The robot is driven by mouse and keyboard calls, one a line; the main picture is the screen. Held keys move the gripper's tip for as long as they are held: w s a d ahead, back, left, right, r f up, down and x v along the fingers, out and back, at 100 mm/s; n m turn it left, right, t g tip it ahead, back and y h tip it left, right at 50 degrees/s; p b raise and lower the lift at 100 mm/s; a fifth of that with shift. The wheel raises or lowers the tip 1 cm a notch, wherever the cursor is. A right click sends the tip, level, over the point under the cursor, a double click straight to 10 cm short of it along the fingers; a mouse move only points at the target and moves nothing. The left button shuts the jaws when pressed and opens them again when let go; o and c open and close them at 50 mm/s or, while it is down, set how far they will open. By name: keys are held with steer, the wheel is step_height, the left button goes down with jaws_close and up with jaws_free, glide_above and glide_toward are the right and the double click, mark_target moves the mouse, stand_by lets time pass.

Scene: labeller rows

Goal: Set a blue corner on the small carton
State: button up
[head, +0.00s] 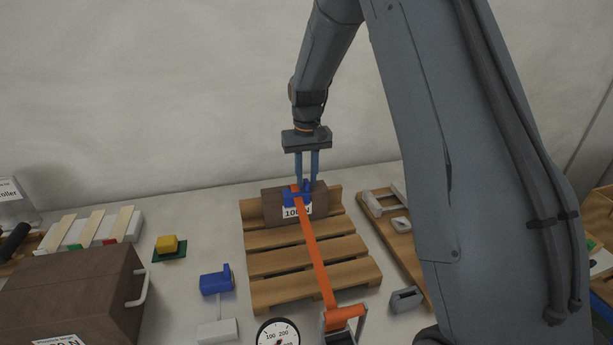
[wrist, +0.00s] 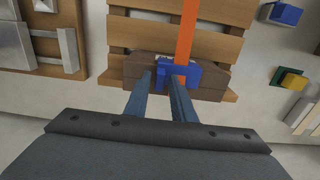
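The small carton (head: 272,207) is a brown box marked "100 N" on a wooden pallet (head: 262,265); it also shows in the wrist view (wrist: 215,85). A blue corner (head: 290,200) sits at its upper front edge, with an orange strap (head: 317,252) running over it. In the wrist view this corner (wrist: 193,74) is partly hidden by a finger. My gripper (head: 307,179) points down just above the carton top, beside the corner. Its fingers are apart, with a gap at the left finger.
A larger brown box (head: 75,287) with a handle stands at left. A yellow block (head: 167,244) on a green pad lies near it. An orange-handled ratchet (head: 342,318) and a round dial (head: 277,334) are in front. A wooden board with metal parts (head: 400,250) lies right.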

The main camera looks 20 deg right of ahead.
steer(key=shift+o, duration=0.6)
steer(key=shift+r, duration=0.1)
steer(key=shift+r, duration=0.25)
steer(key=shift+r+b, duration=1.3)
steer(key=shift+r, duration=2.3)
steer(key=shift+s, duration=0.1)
steer(key=s+f+b, duration=0.1)
steer(key=s+f, duration=0.3)
steer(key=s, duration=0.9)
steer(key=s+f+t+b, duration=0.1)
steer(key=s+f, duration=0.4)
steer(key=s, duration=0.8)
steer(key=shift+s, duration=0.4)
